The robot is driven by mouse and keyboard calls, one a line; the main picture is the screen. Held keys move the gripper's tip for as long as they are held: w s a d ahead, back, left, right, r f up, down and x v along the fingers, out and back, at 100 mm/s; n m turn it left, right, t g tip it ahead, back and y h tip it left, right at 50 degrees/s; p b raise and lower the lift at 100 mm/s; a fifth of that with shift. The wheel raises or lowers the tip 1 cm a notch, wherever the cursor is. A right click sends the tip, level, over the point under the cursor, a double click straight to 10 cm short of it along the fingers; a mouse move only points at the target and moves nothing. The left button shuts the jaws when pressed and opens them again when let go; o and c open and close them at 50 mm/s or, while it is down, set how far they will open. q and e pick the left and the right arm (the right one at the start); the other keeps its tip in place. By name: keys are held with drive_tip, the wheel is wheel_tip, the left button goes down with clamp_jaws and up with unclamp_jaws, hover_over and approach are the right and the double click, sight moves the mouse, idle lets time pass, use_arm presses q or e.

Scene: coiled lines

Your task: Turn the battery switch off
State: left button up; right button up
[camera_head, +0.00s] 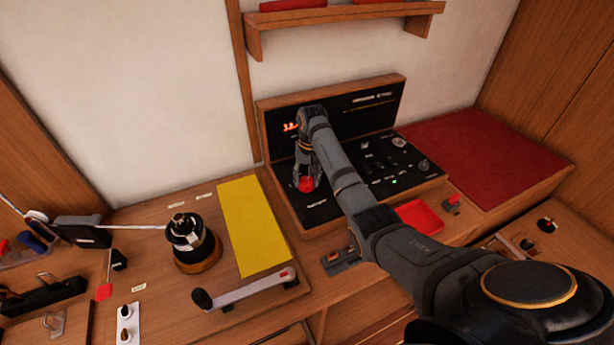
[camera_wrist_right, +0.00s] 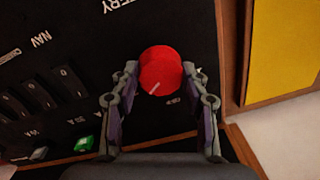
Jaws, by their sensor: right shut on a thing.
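The battery switch is a red round knob (camera_wrist_right: 160,70) with a white pointer line, on a black panel (camera_wrist_right: 60,30) marked "BATTERY" and "OFF". In the right wrist view the pointer line points down and slightly left, and the "OFF" mark is to the lower right of the knob. My right gripper (camera_wrist_right: 160,82) is shut on the knob, one finger on each side. In the head view the red knob (camera_head: 306,184) shows beneath my right gripper (camera_head: 306,180) at the left of the panel. My left gripper is not in view.
In the right wrist view, black rocker switches (camera_wrist_right: 35,95) and a green-lit switch (camera_wrist_right: 84,144) are left of the knob. In the head view, a winch (camera_head: 190,240), a crank handle (camera_head: 245,288) and a yellow sheet (camera_head: 252,225) are left of the panel. A red cushion (camera_head: 480,150) is at right.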

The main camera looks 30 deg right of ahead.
drive_tip(key=n+p, duration=0.2)
drive_tip(key=p, duration=0.1)
drive_tip(key=shift+r+n, duration=0.3)
drive_tip(key=shift+n+p, duration=0.65)
drive_tip(key=shift+n, duration=0.15)
drive_tip(key=n+p, duration=0.1)
drive_tip(key=n, duration=0.1)
drive_tip(key=shift+f+n, duration=0.15)
drive_tip(key=shift+n, duration=0.15)
drive_tip(key=shift+w+f+n+p, duration=0.1)
drive_tip(key=shift+n+p, duration=0.7)
drive_tip(key=shift+n, duration=1.2)
drive_tip(key=o, duration=1.1)
drive_tip(key=shift+o, duration=0.2)
